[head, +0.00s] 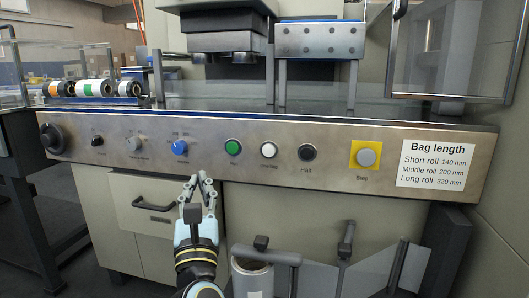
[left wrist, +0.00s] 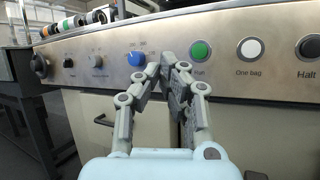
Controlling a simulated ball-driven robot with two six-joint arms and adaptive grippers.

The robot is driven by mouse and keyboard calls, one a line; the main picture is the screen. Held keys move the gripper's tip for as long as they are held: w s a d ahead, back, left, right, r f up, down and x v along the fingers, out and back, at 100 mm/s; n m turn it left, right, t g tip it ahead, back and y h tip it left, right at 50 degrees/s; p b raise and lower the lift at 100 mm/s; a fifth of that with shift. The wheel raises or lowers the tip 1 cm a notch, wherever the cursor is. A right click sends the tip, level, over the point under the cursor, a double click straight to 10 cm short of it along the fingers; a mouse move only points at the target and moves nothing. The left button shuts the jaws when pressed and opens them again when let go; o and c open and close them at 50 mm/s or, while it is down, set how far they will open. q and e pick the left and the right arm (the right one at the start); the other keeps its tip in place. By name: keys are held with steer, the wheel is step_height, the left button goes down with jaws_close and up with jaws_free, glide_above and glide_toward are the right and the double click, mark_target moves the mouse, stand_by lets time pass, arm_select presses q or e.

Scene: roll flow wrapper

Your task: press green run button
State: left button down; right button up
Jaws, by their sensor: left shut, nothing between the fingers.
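The green run button (head: 233,147) is a round green cap in a metal ring on the steel control panel (head: 330,138), labelled below. It also shows in the left wrist view (left wrist: 200,51), right of my fingertips. My left gripper (head: 197,178) is shut and empty. Its tips point up at the panel, below and left of the green button, under the blue knob (head: 180,147). In the left wrist view the tips (left wrist: 166,66) show between the blue knob and the green button, apart from the button as far as I can see. My right gripper is not in view.
A white button (head: 268,150), a black halt button (head: 307,152) and a stop button on yellow (head: 366,157) are to the right of the green one. Dark and grey knobs are to the left. A drawer handle (head: 153,205) sticks out below the panel. Several rolls (head: 93,88) lie above.

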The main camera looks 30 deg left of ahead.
mark_target(228, 151)
arm_select(q)
steer(key=shift+n+y, duration=0.4)
steer(key=shift+n, duration=0.1)
steer(key=w+r, duration=0.1)
steer(key=w+d+r, duration=0.1)
steer(key=w+r, duration=0.1)
steer(key=shift+w+r, duration=0.15)
steer(key=shift+r, duration=0.1)
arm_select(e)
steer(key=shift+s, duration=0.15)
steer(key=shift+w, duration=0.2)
arm_select(q)
steer(key=shift+w+a+b, duration=0.35)
steer(key=shift+w, duration=1.05)
steer(key=shift+w+a+b, duration=0.3)
steer(key=shift+w+a, duration=0.05)
steer(key=shift+w, duration=1.1)
steer(key=shift+w+a+b, duration=0.35)
steer(key=shift+w, duration=1.05)
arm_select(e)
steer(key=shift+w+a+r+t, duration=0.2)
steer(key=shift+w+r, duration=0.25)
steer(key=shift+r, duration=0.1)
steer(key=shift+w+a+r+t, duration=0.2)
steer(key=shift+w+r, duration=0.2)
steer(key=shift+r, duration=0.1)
arm_select(q)
steer(key=shift+w, duration=0.1)
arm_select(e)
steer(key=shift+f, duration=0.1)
